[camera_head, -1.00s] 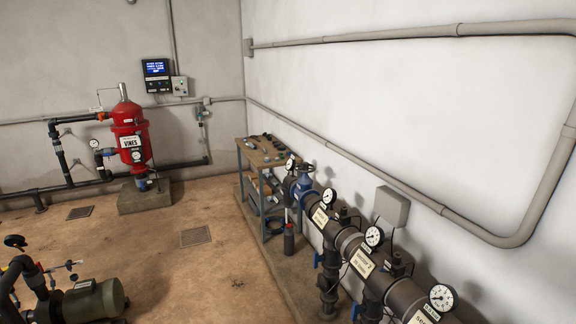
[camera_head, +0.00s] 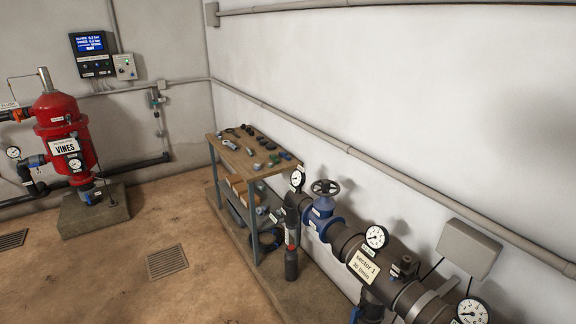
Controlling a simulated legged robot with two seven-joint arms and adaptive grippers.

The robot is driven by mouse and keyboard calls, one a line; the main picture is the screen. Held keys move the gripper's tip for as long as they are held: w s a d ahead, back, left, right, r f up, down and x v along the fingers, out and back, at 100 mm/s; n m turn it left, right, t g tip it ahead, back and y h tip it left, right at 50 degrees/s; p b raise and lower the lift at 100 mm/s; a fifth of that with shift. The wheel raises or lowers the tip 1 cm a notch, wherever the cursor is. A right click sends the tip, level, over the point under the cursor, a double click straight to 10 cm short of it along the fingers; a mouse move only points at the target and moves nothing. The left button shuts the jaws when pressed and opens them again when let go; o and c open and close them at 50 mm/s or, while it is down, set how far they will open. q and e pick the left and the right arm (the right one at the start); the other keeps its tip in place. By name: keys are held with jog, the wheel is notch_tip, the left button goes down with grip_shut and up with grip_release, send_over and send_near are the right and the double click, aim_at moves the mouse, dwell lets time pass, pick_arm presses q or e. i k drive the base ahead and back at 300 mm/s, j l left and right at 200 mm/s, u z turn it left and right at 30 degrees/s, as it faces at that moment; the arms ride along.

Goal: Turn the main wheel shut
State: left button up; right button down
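A dark grey handwheel (camera_head: 325,187) sits on top of a blue gate valve (camera_head: 320,216) at the far end of the large dark manifold pipe. The wheel lies roughly level and nothing touches it. I take it to be the main wheel, though I can read no label saying so. Neither of my grippers shows in the head view.
A wooden-topped bench (camera_head: 246,160) with small fittings stands beyond the valve. A red VINES filter tank (camera_head: 66,140) stands at the left on a concrete block. The manifold (camera_head: 405,295) with gauges runs along the right wall. Open floor (camera_head: 205,290) lies left of it.

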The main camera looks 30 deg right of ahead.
aim_at(325, 186)
jog(key=i+z, duration=0.15)
jog(key=i, duration=0.3)
jog(key=i+j+z, duration=0.15)
jog(key=i, duration=0.35)
jog(key=i+z, duration=0.2)
jog(key=i, duration=0.25)
